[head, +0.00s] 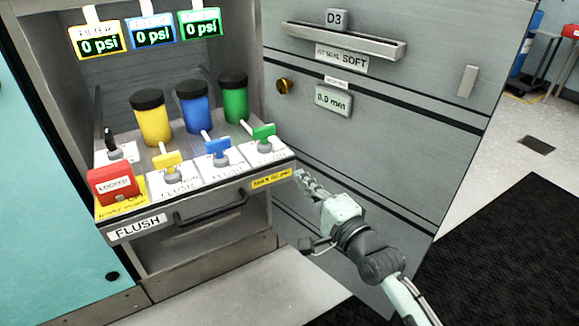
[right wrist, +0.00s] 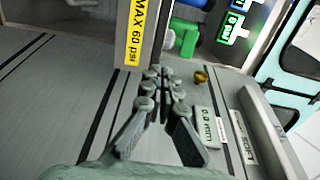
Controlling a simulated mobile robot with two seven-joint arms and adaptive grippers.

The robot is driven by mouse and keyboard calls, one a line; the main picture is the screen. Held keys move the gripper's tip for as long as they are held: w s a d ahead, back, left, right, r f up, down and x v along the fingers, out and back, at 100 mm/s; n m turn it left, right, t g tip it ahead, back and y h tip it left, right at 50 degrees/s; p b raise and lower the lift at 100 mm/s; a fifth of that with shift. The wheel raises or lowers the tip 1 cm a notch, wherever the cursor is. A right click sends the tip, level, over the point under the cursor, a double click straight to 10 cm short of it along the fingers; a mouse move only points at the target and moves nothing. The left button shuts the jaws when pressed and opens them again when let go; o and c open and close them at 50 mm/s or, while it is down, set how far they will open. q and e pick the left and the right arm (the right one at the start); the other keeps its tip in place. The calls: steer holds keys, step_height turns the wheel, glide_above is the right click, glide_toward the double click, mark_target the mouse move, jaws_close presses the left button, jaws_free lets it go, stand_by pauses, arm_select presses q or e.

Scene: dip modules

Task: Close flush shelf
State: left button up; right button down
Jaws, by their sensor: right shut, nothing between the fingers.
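The flush shelf (head: 205,202) is a grey pull-out shelf with a FLUSH label and a dark bar handle (head: 211,208). It stands out from its cabinet bay in the head view. My right gripper (head: 303,178) is shut and empty beside the shelf's front right corner, near the yellow MAX 60 psi label. In the right wrist view the fingertips (right wrist: 160,80) are just below that label (right wrist: 136,32) on the shelf's front edge; I cannot tell whether they touch it. My left gripper is not in view.
The shelf carries yellow (head: 153,120), blue (head: 193,108) and green (head: 233,98) canisters, matching valve handles and a red LOCKED box (head: 113,185). Gauges reading 0 psi (head: 152,34) hang above. A grey D3 drawer cabinet (head: 385,120) stands right. Open floor lies farther right.

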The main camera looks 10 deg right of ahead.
mark_target(283, 160)
steer(key=x, duration=0.4)
steer(key=shift+w+a, duration=0.1)
steer(key=shift+w, duration=0.15)
steer(key=shift+w+a, duration=0.2)
steer(key=shift+w, duration=0.25)
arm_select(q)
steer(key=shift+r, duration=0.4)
arm_select(e)
steer(key=shift+w, duration=0.1)
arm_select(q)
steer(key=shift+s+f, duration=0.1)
